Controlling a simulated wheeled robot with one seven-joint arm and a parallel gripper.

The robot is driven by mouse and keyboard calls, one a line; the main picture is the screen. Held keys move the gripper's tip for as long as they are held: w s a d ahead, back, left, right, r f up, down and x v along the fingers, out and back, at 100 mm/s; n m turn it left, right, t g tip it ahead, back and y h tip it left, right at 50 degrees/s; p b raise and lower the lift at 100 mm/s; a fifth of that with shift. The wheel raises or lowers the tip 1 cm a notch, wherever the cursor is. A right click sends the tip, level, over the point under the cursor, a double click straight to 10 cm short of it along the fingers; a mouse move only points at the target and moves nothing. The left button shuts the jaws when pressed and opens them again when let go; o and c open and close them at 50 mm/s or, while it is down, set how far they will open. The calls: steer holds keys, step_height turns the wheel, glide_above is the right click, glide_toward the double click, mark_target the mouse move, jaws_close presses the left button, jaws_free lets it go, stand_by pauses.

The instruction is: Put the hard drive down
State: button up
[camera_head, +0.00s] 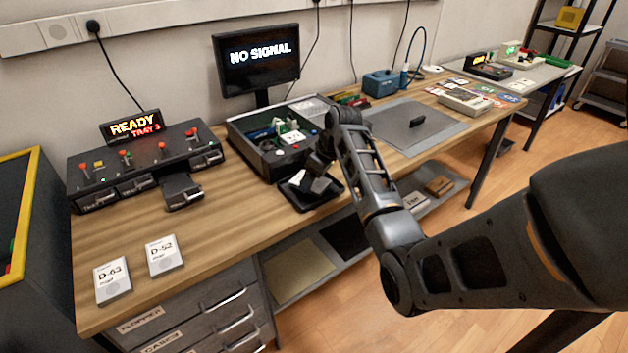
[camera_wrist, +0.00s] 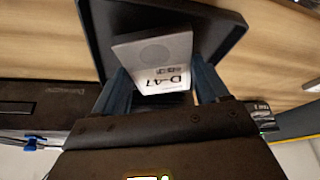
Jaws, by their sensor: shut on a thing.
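The hard drive (camera_wrist: 155,50), a pale grey slab labelled D-47, is between the two fingers of my gripper (camera_wrist: 162,92) in the wrist view. My gripper is shut on it. A black shallow tray (camera_wrist: 232,30) lies behind and around the drive in that view. In the head view, my gripper (camera_head: 314,182) is over the black tray (camera_head: 312,206) at the desk's front edge, with a pale part of the drive (camera_head: 297,178) showing. Whether the drive touches the tray floor is unclear.
An open black case (camera_head: 243,147) with electronics stands behind the tray. Drives D-63 (camera_head: 113,280) and D-52 (camera_head: 164,256) lie at the desk's front left. A dock unit (camera_head: 90,172) with a READY TRAY 3 sign stands at left. A grey mat (camera_head: 440,128) lies right of my arm.

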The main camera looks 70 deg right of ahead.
steer(key=shift+f, duration=0.7)
steer(key=shift+f, duration=0.15)
steer(key=o, duration=1.2)
